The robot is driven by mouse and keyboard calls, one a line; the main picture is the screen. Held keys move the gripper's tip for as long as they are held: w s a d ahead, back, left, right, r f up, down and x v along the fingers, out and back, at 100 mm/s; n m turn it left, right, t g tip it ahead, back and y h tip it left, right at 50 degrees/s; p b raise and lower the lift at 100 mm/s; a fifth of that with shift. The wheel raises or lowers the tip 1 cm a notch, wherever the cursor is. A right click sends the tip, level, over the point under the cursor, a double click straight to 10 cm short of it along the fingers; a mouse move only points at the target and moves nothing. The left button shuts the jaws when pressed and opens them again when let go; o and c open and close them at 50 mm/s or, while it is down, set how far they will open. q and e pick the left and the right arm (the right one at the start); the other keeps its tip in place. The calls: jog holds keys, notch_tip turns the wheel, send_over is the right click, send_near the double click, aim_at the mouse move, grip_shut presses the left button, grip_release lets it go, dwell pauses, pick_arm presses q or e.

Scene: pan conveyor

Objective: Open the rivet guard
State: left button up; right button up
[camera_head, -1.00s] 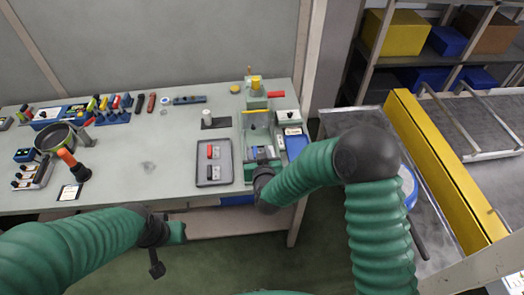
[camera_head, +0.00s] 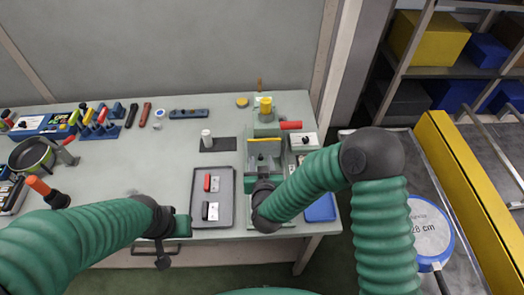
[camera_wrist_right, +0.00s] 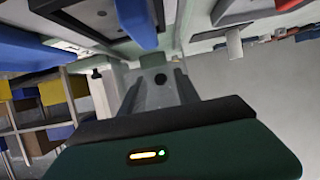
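The rivet station (camera_head: 267,112) is a green machine with a yellow top and a red handle at the bench's right end. What looks like its guard (camera_head: 264,158) is a pale panel with a yellow upper edge, in front of the machine. My right gripper (camera_head: 263,186) is over the station's front edge, close to the guard's lower end; whether it touches is hidden. The right wrist view shows grey finger parts (camera_wrist_right: 158,88), but their gap is unclear. My left gripper (camera_head: 182,226) is at the bench's front edge, left of the station; its fingers are not clear.
A pan (camera_head: 31,155) and tools stand at the left. A conveyor with a yellow rail (camera_head: 465,190) is at the right.

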jog(key=shift+w+a+f, duration=0.1)
jog(key=shift+w, duration=0.15)
jog(key=shift+s+r, duration=0.35)
jog(key=shift+s, duration=0.1)
jog(key=shift+c, duration=0.2)
jog(key=shift+w+f, duration=0.15)
jog(key=c, duration=0.7)
grip_shut()
